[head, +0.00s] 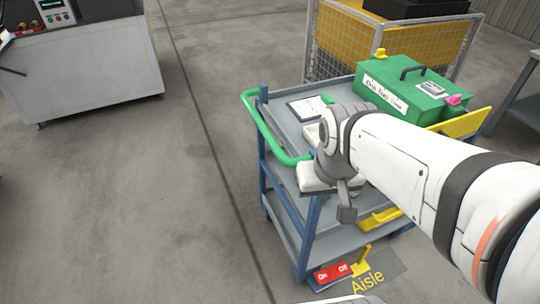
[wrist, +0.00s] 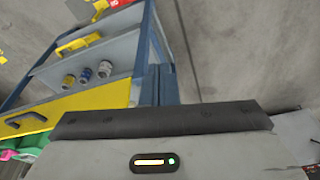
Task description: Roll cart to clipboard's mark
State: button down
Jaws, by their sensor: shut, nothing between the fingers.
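The cart (head: 283,180) is blue-grey with blue posts and a green push handle (head: 262,130) at its left end. A clipboard (head: 308,107) with a white sheet and green clip lies on the top shelf; I cannot read its writing. A grey floor patch lettered "Aisle" (head: 367,281) lies in front of the cart. My gripper (head: 347,213) is shut and empty, pointing down over the cart's near side. My wrist and arm hide part of the top shelf. In the wrist view, the cart (wrist: 158,50) stands beyond the dark gripper edge.
A green box (head: 405,88) sits on the cart. A red on/off pedal (head: 333,273) lies by the near leg. A yellow mesh cage (head: 335,45) stands behind. A grey machine (head: 90,65) is at upper left. Floor left of the cart is clear.

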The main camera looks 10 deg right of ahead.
aim_at(264, 126)
jog(key=c, duration=2.2)
grip_release()
